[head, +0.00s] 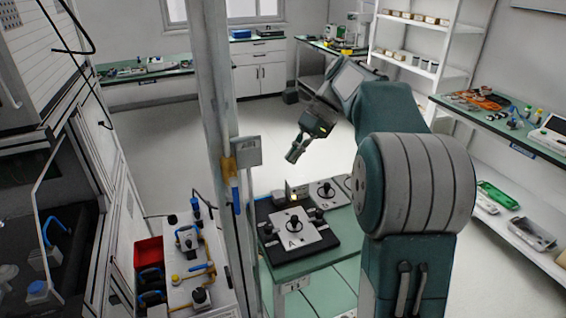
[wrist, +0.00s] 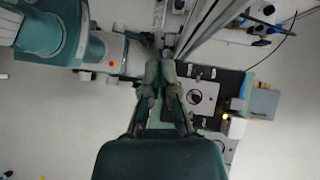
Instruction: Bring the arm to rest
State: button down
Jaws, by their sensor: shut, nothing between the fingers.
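My arm rises at the right of the head view and bends over toward the middle. My gripper (head: 294,153) hangs in the air, pointing down and left, above and behind the green-topped bench (head: 320,255). In the wrist view my gripper (wrist: 160,68) has its two fingers together with nothing between them. The bench carries a black fixture (head: 262,208) with a light plate marked A (head: 309,235). The fixture also shows in the wrist view (wrist: 230,78), to the right of the fingers. The gripper appears apart from all of it.
A grey post (head: 215,130) stands left of the gripper. A tool board (head: 185,285) and red bin (head: 148,256) are at lower left. White shelves (head: 450,60) and a side bench (head: 470,105) stand at right. The floor (head: 285,115) behind is clear.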

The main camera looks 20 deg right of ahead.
jog(key=s+a+f+n+t+h, duration=0.2)
jog(key=s+n, duration=0.3)
jog(key=s, duration=0.2)
jog(key=s+a+f+n+t+h, duration=0.3)
jog(key=s+n, duration=0.2)
jog(key=s, duration=0.3)
jog(key=s+a+f+n+t+h, duration=0.2)
jog(key=s+a+f+n+h, duration=0.1)
jog(key=s+n, duration=0.2)
jog(key=shift+s+n, duration=0.4)
jog(key=shift+s, duration=0.8)
